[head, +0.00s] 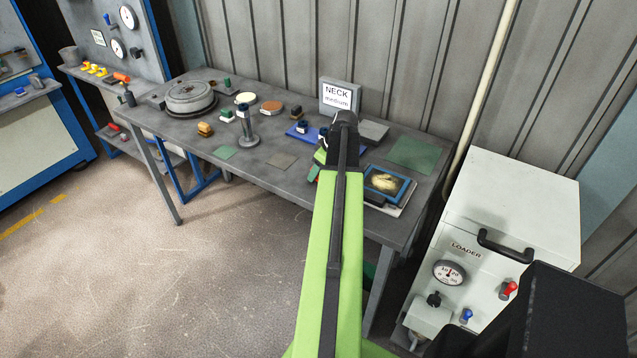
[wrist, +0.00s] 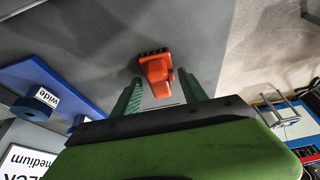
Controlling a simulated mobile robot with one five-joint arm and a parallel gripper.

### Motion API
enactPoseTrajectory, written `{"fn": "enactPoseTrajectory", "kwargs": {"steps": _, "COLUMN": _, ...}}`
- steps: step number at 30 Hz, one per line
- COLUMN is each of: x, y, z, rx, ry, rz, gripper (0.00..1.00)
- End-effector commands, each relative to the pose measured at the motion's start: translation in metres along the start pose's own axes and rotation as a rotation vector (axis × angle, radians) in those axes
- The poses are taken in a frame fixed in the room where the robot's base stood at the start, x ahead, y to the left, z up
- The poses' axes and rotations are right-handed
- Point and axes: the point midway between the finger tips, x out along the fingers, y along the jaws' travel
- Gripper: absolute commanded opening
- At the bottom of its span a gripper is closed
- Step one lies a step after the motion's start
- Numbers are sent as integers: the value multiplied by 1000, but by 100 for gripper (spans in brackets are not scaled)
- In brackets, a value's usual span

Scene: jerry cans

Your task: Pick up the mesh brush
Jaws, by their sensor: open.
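An orange brush (wrist: 157,75) with a dark toothed end, which I take to be the mesh brush, lies on the grey table top in the wrist view. My gripper (wrist: 162,82) is open, its two green fingers on either side of the brush's near part. The dark end lies beyond the fingertips. I cannot tell whether the fingers touch it. In the head view my gripper (head: 317,164) is over the front part of the table, partly hidden by my green arm, and the brush is mostly hidden there.
The grey table (head: 255,160) carries a NECK medium sign (head: 340,96), a blue tray (head: 296,133), a metal stand (head: 248,130) and a framed picture-like tray (head: 386,183). A white loader cabinet (head: 510,205) stands at right. The floor at front left is clear.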

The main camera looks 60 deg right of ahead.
Motion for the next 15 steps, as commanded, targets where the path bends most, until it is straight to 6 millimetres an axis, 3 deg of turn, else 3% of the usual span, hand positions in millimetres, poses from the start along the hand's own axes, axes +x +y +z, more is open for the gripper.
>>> {"fn": "enactPoseTrajectory", "kwargs": {"steps": 5, "x": -1, "y": 0, "z": -1, "rx": 0, "ry": 0, "rz": 0, "gripper": 51}}
{"fn": "enactPoseTrajectory", "kwargs": {"steps": 15, "x": -1, "y": 0, "z": -1, "rx": 0, "ry": 0, "rz": 0, "gripper": 8}}
